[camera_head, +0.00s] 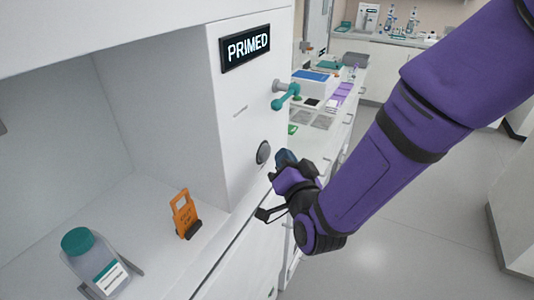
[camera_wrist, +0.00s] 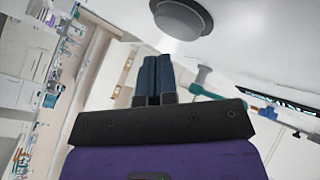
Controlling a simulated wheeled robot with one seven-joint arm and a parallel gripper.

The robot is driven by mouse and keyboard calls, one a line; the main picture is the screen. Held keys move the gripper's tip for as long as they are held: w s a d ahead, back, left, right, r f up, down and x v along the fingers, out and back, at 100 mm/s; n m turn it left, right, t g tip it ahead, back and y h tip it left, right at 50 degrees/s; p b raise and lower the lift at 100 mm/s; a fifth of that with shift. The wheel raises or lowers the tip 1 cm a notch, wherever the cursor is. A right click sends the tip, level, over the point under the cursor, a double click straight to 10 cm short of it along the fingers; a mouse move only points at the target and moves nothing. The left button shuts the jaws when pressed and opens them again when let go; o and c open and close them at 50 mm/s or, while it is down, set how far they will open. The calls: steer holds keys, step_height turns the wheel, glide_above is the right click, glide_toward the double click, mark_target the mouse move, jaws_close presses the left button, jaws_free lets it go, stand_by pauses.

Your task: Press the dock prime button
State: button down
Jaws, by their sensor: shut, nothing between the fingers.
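The round grey button (camera_head: 263,152) sits on the white front panel of the dock, below the display (camera_head: 245,48) that reads PRIMED. In the wrist view the button (camera_wrist: 182,17) is a grey disc in a darker ring at the top. My gripper (camera_head: 281,160) is shut and empty, just to the right of the button in the head view. In the wrist view its closed fingers (camera_wrist: 155,75) point toward the panel and end below the button, with a visible gap in the picture. I cannot tell how far the fingertips are from the panel.
A teal lever (camera_head: 286,96) sticks out from the panel above the button. A side bench (camera_head: 318,130) with trays lies behind. The floor on the right is clear.

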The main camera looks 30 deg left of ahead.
steer(key=d, duration=0.4)
steer(key=shift+w+d, duration=0.25)
steer(key=shift+d, duration=0.05)
stand_by(0.7)
steer(key=w+d+r+h, duration=0.4)
steer(key=w+d+r, duration=0.45)
steer(key=d, duration=0.25)
steer(key=w+d+r+g+h, duration=0.1)
steer(key=d+r+h, duration=0.2)
steer(key=d, duration=0.5)
steer(key=d+r+h, duration=0.2)
steer(key=d+r, duration=0.1)
steer(key=d, duration=0.4)
steer(key=s+d+r+m+g+h, duration=0.15)
steer(key=s+d, duration=0.25)
steer(key=d, duration=0.4)
steer(key=s+d+r+g+h, duration=0.1)
steer(key=s+d+r+h, duration=0.2)
steer(key=d, duration=0.5)
steer(key=s+d+g+h, duration=0.1)
steer(key=s+d+g, duration=0.1)
steer(key=s+d, duration=0.2)
steer(key=s+d+m+g, duration=0.1)
steer(key=s+d, duration=0.4)
steer(key=s, duration=0.5)
steer(key=shift+s+f+g+h, duration=0.25)
steer(key=shift+f+g+h, duration=0.1)
steer(key=shift+f, duration=0.1)
